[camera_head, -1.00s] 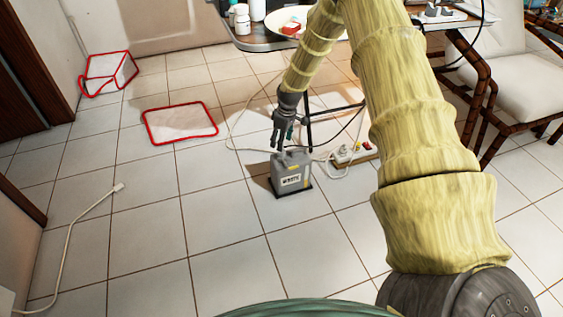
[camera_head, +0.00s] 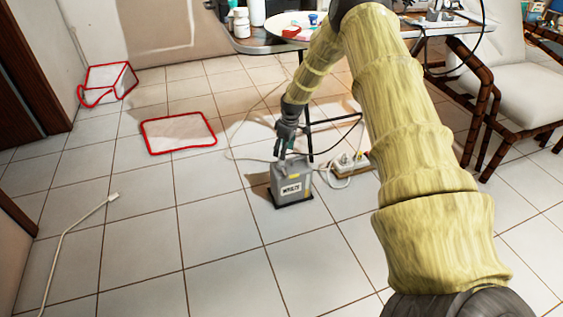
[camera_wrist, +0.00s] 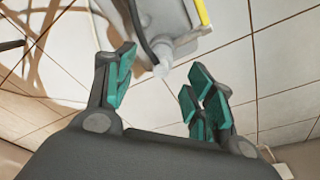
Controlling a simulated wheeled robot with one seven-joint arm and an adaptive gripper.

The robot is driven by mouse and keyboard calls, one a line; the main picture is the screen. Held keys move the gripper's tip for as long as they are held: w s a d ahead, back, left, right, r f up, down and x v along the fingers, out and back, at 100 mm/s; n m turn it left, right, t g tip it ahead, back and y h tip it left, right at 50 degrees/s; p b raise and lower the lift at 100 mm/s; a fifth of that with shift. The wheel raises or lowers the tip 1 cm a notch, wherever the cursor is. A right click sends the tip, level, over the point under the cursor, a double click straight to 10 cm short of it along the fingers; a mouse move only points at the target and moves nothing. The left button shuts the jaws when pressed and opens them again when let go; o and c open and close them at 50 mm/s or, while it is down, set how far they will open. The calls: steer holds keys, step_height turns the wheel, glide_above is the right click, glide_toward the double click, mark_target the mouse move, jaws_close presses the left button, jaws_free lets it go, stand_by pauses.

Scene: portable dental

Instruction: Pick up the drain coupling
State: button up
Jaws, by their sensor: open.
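A grey waste box with a white label (camera_head: 291,187) stands upright on the tiled floor. In the wrist view, a small pale, translucent stub (camera_wrist: 162,69) shows beside the grey box (camera_wrist: 163,14) and a dark hose. It may be the drain coupling. A white hose end (camera_head: 113,197) also lies on the floor at the left, so I cannot tell for sure which is the coupling. My gripper (camera_head: 283,153) is at the top left of the box, pointing down. Its teal-padded fingers (camera_wrist: 160,84) are apart and empty, with the stub seen beyond the gap between them.
A power strip (camera_head: 347,165) with plugs and cables lies right of the box. A table (camera_head: 262,45) with bottles stands behind. A red-edged mat (camera_head: 179,132) and red-edged bin (camera_head: 108,82) are at left. A chair (camera_head: 508,95) is at right. Front floor is clear.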

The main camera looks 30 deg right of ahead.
steer(key=f+b, duration=0.2)
steer(key=f, duration=0.1)
steer(key=f+b, duration=0.1)
steer(key=f, duration=0.1)
steer(key=shift+w+a, duration=0.3)
steer(key=shift+w, duration=0.05)
steer(key=shift+r, duration=0.1)
steer(key=shift+c, duration=0.4)
steer(key=c, duration=1)
